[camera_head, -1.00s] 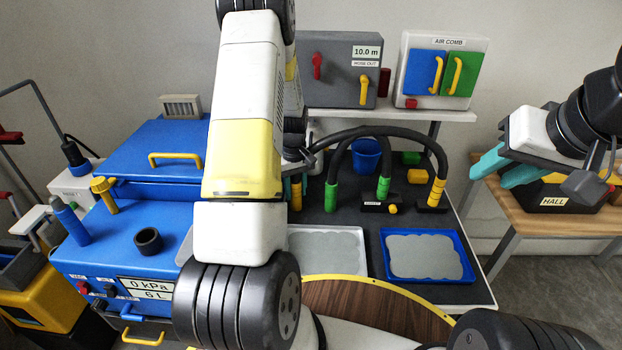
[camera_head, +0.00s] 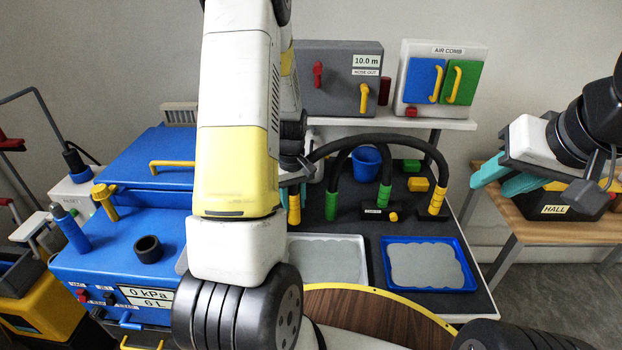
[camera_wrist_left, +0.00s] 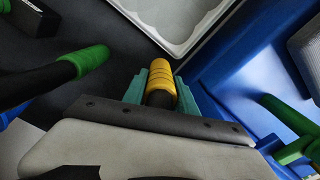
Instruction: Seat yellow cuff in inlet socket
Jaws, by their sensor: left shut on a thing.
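My left gripper (camera_head: 294,196) is shut on the yellow cuff (camera_head: 294,212), at the end of a black hose, and is partly hidden behind my own arm. In the left wrist view the yellow cuff (camera_wrist_left: 161,75) sits between the two teal fingers (camera_wrist_left: 160,92), its end pointing away from me. A black ring-shaped socket (camera_head: 148,248), which may be the inlet socket, stands on top of the blue machine (camera_head: 125,225), left of my arm. The cuff is apart from it. My right gripper (camera_head: 505,178), with teal fingers apart, is empty at the right.
Green-cuffed hose ends (camera_head: 332,205) stand on the dark table, near a grey tray (camera_head: 362,240) and a blue tray (camera_head: 470,285). A blue post (camera_head: 70,230) and a yellow-topped post (camera_head: 105,200) rise from the blue machine. A round wooden top (camera_head: 375,320) lies in front.

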